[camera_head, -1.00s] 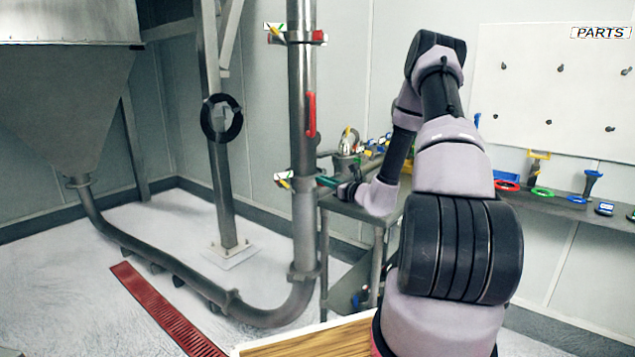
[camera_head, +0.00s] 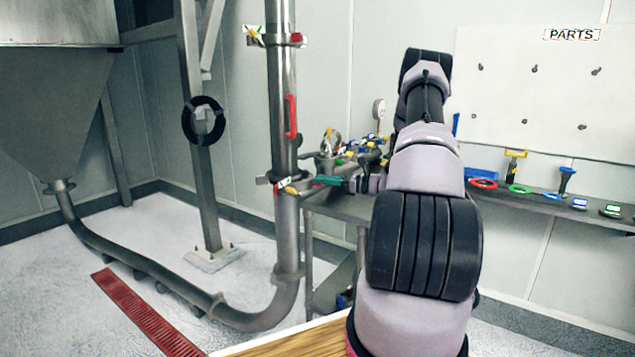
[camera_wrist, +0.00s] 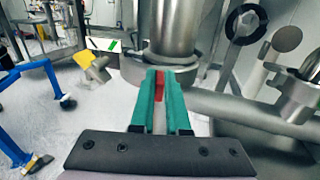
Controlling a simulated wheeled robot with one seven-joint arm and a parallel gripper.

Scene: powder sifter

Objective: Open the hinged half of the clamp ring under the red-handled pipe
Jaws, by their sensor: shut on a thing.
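The red-handled pipe (camera_head: 281,85) stands upright at centre left in the head view, with its red handle (camera_head: 291,116) on the side. In the wrist view the grey ring (camera_wrist: 138,71) lies around the foot of the pipe (camera_wrist: 172,28). My gripper (camera_wrist: 160,78), with green fingers, is shut on a red tab (camera_wrist: 160,88) at the ring's near side. It also shows right of the pipe in the head view (camera_head: 322,180). I cannot tell whether the ring halves are apart.
A second clamp (camera_head: 283,40) sits higher on the pipe. A grey table (camera_head: 345,208) with several coloured parts stands behind my gripper. A shelf of tools (camera_head: 530,193) is at right. A curved pipe (camera_head: 180,290) runs along the floor at left.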

